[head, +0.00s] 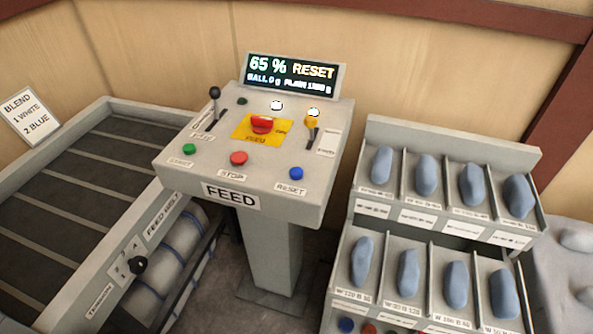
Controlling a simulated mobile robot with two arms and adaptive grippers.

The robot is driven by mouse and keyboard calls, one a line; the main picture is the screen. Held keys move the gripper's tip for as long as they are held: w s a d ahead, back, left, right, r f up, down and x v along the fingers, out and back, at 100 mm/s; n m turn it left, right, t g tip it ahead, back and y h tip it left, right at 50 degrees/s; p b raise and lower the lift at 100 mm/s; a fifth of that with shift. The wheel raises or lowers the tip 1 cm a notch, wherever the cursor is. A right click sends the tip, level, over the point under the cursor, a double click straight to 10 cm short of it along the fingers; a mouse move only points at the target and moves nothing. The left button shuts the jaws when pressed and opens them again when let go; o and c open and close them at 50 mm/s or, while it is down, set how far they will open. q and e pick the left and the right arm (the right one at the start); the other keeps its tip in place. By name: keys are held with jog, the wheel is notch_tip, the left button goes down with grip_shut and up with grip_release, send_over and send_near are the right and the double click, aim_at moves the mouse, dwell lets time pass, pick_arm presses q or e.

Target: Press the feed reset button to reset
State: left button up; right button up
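The feed console (175,175) stands in the middle of the head view, with a "FEED" label on its front edge. The blue reset button (296,173) is at the right front of its sloped top, above a "RESET" label. A red stop button (238,158) and a green start button (189,149) are to its left. The display (293,74) at the back reads "65 %" and "RESET", with a smaller line below. Neither of my grippers is in view.
A large red button on a yellow plate (278,130), a black lever (214,95) and a yellow-knobbed lever (311,124) share the console top. A feed belt (70,190) lies left. A two-tier rack (450,137) with several blue-grey pillows stands right.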

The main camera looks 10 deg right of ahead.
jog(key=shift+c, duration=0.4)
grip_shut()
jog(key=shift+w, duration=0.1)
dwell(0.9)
